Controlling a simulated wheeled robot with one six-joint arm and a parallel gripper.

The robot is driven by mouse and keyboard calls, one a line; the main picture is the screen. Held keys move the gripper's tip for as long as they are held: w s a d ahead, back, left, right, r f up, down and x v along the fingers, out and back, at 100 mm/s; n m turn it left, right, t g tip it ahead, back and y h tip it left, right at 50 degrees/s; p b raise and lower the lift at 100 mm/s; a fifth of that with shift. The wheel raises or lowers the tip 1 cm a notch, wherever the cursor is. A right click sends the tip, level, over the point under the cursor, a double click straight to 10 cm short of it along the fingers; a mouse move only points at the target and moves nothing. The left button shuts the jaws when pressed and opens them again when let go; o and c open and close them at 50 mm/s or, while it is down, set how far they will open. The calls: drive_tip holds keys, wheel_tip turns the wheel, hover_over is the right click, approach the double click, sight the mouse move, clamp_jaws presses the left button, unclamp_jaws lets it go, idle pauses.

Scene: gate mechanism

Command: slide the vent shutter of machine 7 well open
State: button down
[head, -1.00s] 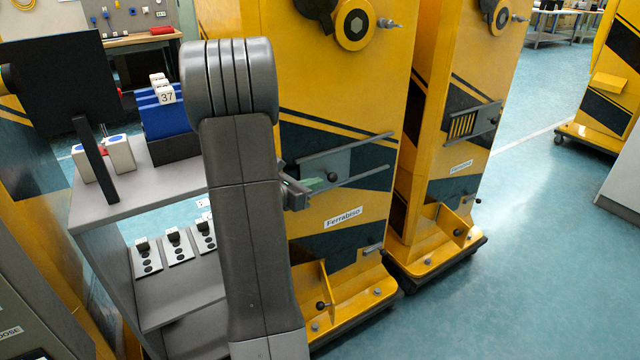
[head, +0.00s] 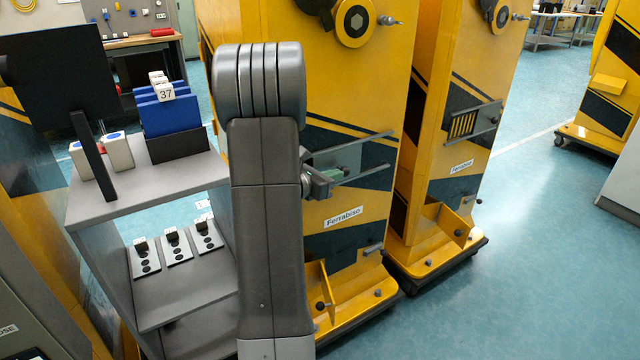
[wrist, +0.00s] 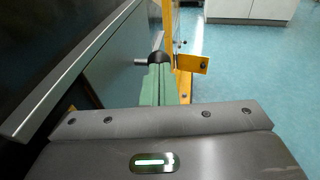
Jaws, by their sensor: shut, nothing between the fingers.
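The nearer yellow machine, labelled Ferrabiso, carries a grey vent shutter (head: 347,160) between two slanted rails (head: 365,178). No machine number is readable on it. The shutter's left part and any vent opening there are hidden behind my arm. My gripper (head: 330,175) is at the shutter's left part in the head view. In the wrist view my gripper (wrist: 157,82) shows its green fingers shut together, with nothing between them. A dark rounded knob with a short peg (wrist: 158,58) shows at the fingertips; I cannot tell whether they touch it. The grey shutter face (wrist: 118,62) lies to their left.
A second yellow machine (head: 425,200) stands to the right, with yellow slats showing beside its shutter (head: 485,118). A grey stand (head: 90,215) with blue folders (head: 165,112) is left of my arm. The blue floor (head: 530,250) at right is clear.

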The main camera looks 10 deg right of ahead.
drive_tip(key=w+d+b, duration=0.1)
drive_tip(key=d, duration=0.2)
drive_tip(key=w+d+b, duration=0.1)
drive_tip(key=d, duration=0.3)
drive_tip(key=w+d+b, duration=0.1)
drive_tip(key=w+d, duration=0.1)
drive_tip(key=d, duration=0.2)
drive_tip(key=shift+d+r, duration=0.1)
drive_tip(key=shift+r, duration=0.05)
drive_tip(key=shift+r, duration=0.1)
